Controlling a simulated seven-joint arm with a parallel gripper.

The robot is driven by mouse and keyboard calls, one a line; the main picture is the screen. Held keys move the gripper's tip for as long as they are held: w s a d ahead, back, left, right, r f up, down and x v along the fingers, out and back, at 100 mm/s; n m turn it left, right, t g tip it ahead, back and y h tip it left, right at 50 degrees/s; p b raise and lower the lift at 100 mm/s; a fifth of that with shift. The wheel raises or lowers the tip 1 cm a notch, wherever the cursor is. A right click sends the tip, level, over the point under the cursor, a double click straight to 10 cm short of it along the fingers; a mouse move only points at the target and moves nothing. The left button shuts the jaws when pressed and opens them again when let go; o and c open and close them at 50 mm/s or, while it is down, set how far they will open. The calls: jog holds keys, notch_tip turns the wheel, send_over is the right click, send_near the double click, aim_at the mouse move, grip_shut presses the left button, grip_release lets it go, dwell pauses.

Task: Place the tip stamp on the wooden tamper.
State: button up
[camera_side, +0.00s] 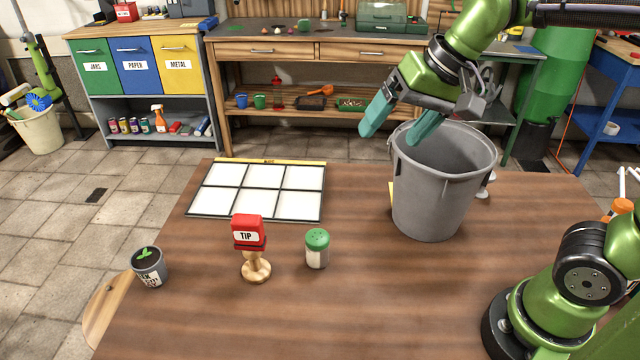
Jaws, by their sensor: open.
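The tip stamp (248,233), a red block with a white label reading "TIP", sits on top of the wooden tamper (256,268) near the middle front of the table. The stamp looks slightly tilted. The tamper is light wood with a round base and stands upright; its upper part is hidden behind the stamp. My gripper (396,132) is high at the upper right, over the left rim of the grey bin. Its teal fingers are spread apart with nothing between them, well away from the stamp.
A green-topped shaker (317,248) stands just right of the tamper. A small plant pot (149,266) stands at the table's left edge. A white six-cell panel (258,189) lies behind the stamp. The grey bin (440,190) stands on the right. The front middle of the table is clear.

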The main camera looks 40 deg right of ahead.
jog(key=s+d+f+n+t, duration=0.1)
jog(key=s+d+f+t, duration=0.1)
jog(key=s, duration=0.4)
notch_tip(320, 180, down, 2)
jog(key=shift+s+d+f, duration=0.15)
jog(key=shift+s+d, duration=0.1)
jog(key=shift+d, duration=0.65)
